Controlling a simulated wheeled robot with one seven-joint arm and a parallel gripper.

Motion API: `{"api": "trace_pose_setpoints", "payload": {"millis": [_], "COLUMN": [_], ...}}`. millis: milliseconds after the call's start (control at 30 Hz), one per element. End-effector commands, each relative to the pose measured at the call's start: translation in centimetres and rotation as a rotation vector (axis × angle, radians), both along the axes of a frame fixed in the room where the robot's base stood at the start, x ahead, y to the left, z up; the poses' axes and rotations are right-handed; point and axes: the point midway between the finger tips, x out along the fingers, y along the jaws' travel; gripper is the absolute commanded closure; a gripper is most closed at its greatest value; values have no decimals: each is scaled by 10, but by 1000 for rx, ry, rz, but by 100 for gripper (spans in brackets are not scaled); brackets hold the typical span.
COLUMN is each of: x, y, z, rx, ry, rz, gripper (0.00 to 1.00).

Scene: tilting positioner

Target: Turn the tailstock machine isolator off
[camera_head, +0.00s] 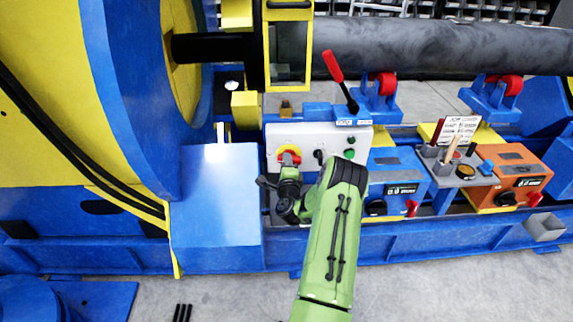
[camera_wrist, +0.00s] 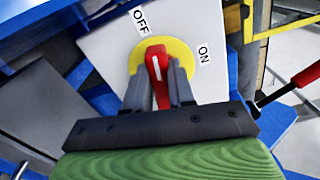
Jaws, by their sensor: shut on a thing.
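The isolator is a red handle (camera_wrist: 154,66) on a yellow disc (camera_wrist: 183,52), mounted on a pale panel (camera_wrist: 105,45). The black-on-white OFF label (camera_wrist: 140,18) sits above and slightly left of the disc, and the ON label (camera_wrist: 204,54) to its right. The handle's white stripe points up, much nearer OFF than ON. My gripper (camera_wrist: 160,88) is shut on the handle, one dark finger on each side. In the head view, the isolator's yellow disc (camera_head: 289,149) shows at the panel's left, partly hidden by my gripper (camera_head: 289,170).
The panel also carries a black selector (camera_head: 319,155) and green buttons (camera_head: 350,147). A red-handled lever (camera_head: 333,66) rises behind it. Blue (camera_head: 398,165) and orange (camera_head: 515,165) boxes stand right. A big blue and yellow wheel structure (camera_head: 120,80) is left. Grey floor lies in front.

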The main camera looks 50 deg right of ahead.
Motion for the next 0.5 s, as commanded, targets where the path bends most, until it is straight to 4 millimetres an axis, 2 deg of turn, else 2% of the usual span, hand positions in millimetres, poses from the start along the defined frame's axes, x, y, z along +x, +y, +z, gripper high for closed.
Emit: {"api": "trace_pose_setpoints", "payload": {"millis": [500], "x": [2], "y": [-1], "z": [2], "rx": [-135], "ry": [140], "rz": [-1], "gripper": [100]}}
